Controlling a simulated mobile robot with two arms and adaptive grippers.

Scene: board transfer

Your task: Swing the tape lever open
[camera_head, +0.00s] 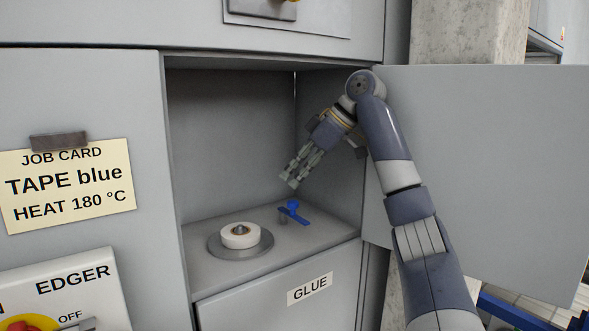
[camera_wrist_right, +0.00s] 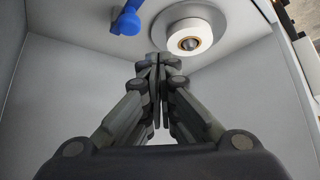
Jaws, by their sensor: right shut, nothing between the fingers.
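The blue tape lever (camera_head: 292,213) stands on the floor of the open compartment, with a knob at its upper end and a flat bar reaching to the right. In the right wrist view the blue lever (camera_wrist_right: 127,20) is at the top, left of the fingers. A white tape roll (camera_head: 240,235) sits on a round grey disc (camera_head: 262,248) left of the lever; the roll also shows in the wrist view (camera_wrist_right: 189,38). My right gripper (camera_head: 288,181) is inside the compartment, above the lever and apart from it. Its fingers are shut and empty. My left gripper is not in view.
The compartment's open door (camera_head: 490,170) stands at the right, behind my right arm. A job card (camera_head: 67,185) reads TAPE blue, HEAT 180 °C. The EDGER panel (camera_head: 70,300) is at the lower left. A GLUE front (camera_head: 275,300) lies below the compartment.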

